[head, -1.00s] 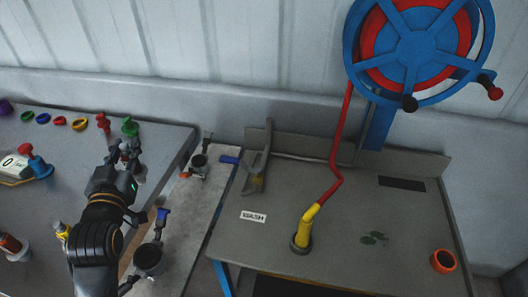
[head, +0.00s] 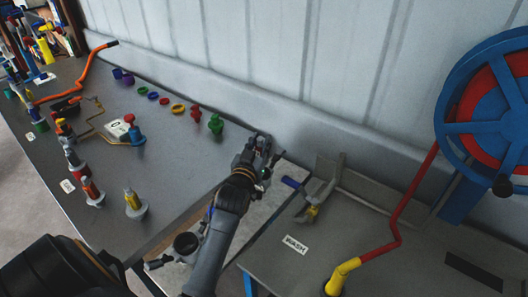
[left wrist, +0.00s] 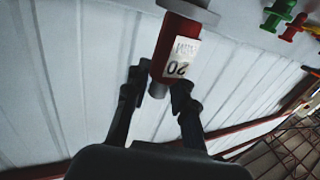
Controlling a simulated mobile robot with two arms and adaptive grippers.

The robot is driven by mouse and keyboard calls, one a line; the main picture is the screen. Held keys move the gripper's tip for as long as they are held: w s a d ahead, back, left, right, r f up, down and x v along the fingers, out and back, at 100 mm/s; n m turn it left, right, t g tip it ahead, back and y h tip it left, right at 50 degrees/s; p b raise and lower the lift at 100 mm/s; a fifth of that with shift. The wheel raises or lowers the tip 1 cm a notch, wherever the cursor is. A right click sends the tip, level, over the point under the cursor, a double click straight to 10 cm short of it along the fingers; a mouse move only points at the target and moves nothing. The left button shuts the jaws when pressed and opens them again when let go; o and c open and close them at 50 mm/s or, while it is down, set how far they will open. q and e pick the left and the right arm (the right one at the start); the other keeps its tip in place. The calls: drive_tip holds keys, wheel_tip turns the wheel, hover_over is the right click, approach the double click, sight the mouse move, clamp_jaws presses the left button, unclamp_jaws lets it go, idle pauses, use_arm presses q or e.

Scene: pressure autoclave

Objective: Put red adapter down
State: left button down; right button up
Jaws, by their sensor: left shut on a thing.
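My left gripper (head: 262,145) is near the right end of the grey table in the head view. In the left wrist view the gripper (left wrist: 158,88) is shut on the red adapter (left wrist: 176,45), a red cylinder with a white label and a grey flange. The fingers close around its end. In the head view the adapter is hidden by the gripper. Another red cylinder on a grey base (head: 91,190) and a yellow one (head: 134,203) stand on the table's left part. My right gripper is not in view.
The grey table (head: 165,165) has free room in its middle. Green (head: 216,123) and red (head: 195,112) fittings stand along its back. A sink bench with a WASH label (head: 295,244), a red-yellow pipe (head: 402,215) and a blue wheel (head: 492,110) are at right.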

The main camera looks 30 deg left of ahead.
use_arm(q)
drive_tip(key=shift+w+a+f, duration=0.1)
drive_tip(key=shift+w+f, duration=0.65)
drive_tip(key=shift+f, duration=0.2)
wheel_tip(320, 180, down, 3)
drive_tip(key=shift+w+f+p, duration=0.1)
drive_tip(key=shift+w+p, duration=0.05)
drive_tip(key=shift+p, duration=0.3)
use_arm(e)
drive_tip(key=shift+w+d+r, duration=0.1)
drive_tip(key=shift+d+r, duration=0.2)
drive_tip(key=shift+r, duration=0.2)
use_arm(q)
drive_tip(key=shift+f, duration=0.1)
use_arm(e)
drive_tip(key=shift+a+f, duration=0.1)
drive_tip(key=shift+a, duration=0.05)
use_arm(q)
drive_tip(key=shift+f, duration=0.15)
drive_tip(key=c, duration=1.5)
unclamp_jaws()
drive_tip(key=shift+f, duration=0.15)
drive_tip(key=shift+c, duration=0.2)
drive_tip(key=o, duration=0.4)
drive_tip(key=shift+o, duration=0.2)
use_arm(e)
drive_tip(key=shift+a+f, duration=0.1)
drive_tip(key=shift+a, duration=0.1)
